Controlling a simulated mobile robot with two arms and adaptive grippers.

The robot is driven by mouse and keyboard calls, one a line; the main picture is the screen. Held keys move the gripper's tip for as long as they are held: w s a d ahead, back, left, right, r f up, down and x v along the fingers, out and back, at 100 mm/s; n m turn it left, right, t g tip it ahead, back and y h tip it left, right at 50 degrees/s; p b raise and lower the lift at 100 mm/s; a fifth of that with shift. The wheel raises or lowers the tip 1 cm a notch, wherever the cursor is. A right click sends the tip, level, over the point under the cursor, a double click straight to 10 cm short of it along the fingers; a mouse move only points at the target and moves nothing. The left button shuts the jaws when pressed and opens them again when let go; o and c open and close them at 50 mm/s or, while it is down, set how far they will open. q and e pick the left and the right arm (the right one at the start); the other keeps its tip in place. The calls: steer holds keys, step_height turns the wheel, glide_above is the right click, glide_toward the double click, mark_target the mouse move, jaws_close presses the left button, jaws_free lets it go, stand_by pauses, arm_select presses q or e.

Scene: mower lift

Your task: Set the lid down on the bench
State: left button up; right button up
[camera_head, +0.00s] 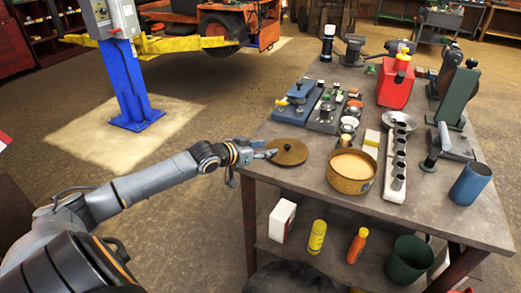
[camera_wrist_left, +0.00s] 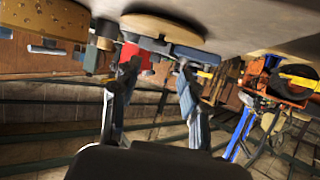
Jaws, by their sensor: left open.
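The lid (camera_head: 290,153) is a round, flat brown disc with a small knob. It lies flat on the bench (camera_head: 259,177) near its left front edge. In the wrist view, which is upside down, the lid (camera_wrist_left: 160,26) lies against the grey bench top. My left gripper (camera_head: 262,152) is open at the lid's left edge. Its two fingers (camera_wrist_left: 148,68) are spread with nothing held between them; I cannot tell whether a fingertip touches the lid. The open round tin (camera_head: 351,184), with tan contents, stands right of the lid. My right gripper is not in view.
Bottles and a green bucket (camera_head: 408,261) are on the lower shelf. A blue lift post (camera_head: 130,85) stands left.

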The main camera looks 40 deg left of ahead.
arm_select(q)
steer(key=shift+v, duration=0.85)
